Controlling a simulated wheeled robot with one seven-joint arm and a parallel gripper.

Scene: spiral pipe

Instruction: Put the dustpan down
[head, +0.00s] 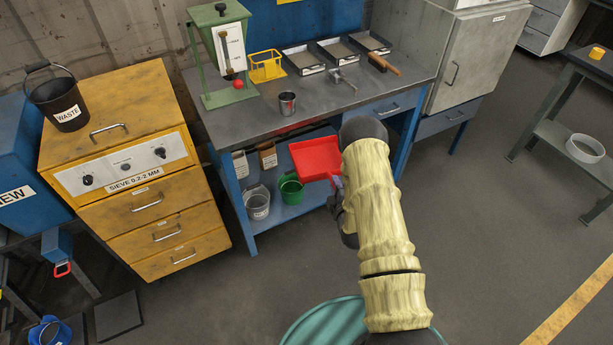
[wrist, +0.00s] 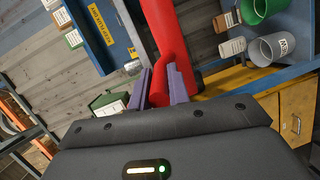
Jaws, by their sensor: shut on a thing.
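The red dustpan (head: 314,158) is held out in front of the workbench, at about the height of its lower shelf in the head view. My gripper (head: 337,183) is at the dustpan's near right end, partly hidden by my arm. In the wrist view the purple fingers of my gripper (wrist: 162,86) are shut on the red dustpan handle (wrist: 166,65). I cannot tell from the head view whether the pan touches the shelf.
A yellow cabinet (head: 128,165) stands left. The floor right of my arm is clear.

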